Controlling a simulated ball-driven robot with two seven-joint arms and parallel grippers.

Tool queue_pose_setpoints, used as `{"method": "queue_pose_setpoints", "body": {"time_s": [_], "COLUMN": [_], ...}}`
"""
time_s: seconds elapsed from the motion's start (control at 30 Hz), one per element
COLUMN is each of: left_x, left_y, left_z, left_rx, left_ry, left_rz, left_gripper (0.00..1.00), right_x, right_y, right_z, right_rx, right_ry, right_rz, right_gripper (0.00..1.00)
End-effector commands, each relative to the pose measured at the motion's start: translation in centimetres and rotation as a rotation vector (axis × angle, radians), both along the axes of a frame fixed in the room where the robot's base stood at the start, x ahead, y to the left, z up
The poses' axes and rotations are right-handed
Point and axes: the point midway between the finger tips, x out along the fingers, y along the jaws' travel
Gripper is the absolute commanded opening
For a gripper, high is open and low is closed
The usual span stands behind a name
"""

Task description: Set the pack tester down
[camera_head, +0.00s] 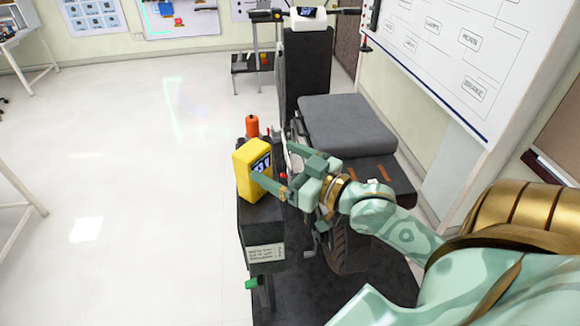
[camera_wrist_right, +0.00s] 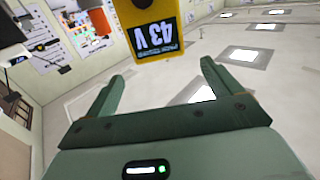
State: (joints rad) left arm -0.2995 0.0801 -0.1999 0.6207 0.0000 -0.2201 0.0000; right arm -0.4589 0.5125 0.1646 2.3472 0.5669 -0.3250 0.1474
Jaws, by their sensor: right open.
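The yellow pack tester (camera_head: 246,178) stands upright on top of a black box (camera_head: 258,222) that has a white label. Its dark display faces my right gripper (camera_head: 272,163). In the right wrist view the tester (camera_wrist_right: 129,14) shows at the top, cut off by the frame, with "43 V" on its display. My right gripper (camera_wrist_right: 162,72) is open. Its fingertips point toward the tester, and the tester looks to lie just beyond them, with clear space between the fingers. My left gripper is not in view.
An orange cylinder (camera_head: 252,126) stands just behind the tester. A green connector (camera_head: 252,284) sits low at the box's front. The grey seat (camera_head: 345,125) and a tyre (camera_head: 347,250) are to the right. A whiteboard (camera_head: 455,50) stands at the right. The floor at left is open.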

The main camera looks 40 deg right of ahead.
Motion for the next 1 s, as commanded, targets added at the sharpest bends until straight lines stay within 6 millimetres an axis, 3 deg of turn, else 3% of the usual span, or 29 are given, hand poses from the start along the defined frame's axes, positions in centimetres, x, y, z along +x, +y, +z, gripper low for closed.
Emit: {"method": "queue_pose_setpoints", "body": {"time_s": [0.23, 0.83, 0.93, 1.0], "left_x": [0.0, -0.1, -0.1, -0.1], "left_y": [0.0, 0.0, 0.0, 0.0], "left_z": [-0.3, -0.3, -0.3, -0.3], "left_rx": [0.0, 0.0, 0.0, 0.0], "left_ry": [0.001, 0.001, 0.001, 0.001], "left_rz": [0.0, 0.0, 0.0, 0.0], "left_gripper": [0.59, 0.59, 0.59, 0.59], "right_x": [-2.3, -2.4, -2.7, -3.2], "right_y": [-0.6, -0.5, -0.1, 0.5], "right_z": [0.0, -0.1, -1.8, -4.4], "right_rx": [0.0, -0.004, -0.067, -0.166], "right_ry": [0.0, 0.004, 0.059, 0.147], "right_rz": [0.0, -0.001, -0.016, -0.038], "right_gripper": [0.9, 0.9, 0.9, 0.9]}}
